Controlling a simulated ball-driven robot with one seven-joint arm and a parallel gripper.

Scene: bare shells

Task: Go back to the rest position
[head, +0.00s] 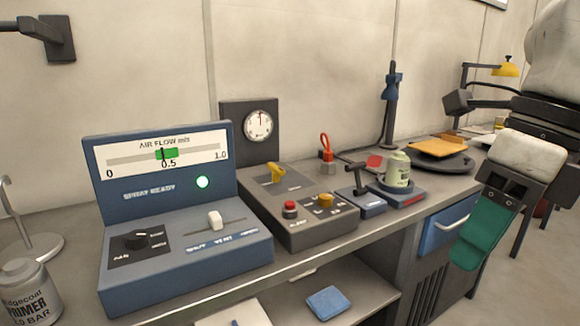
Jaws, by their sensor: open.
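My gripper (486,232) is at the right edge of the head view, hanging down from my white and black arm. Its lower end is green and shows as one broad piece from this side, so the gap between the fingers is hidden. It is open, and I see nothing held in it. It hangs in front of the bench's blue drawer (446,228), apart from the things on the bench top.
The bench carries a blue air-flow panel (180,262) with a lit green lamp, a grey control box (318,229), a dial gauge (258,125), a pale green cup (397,168) and a yellow piece on a round dark plate (452,163). A primer can (30,292) stands front left. Floor shows at lower right.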

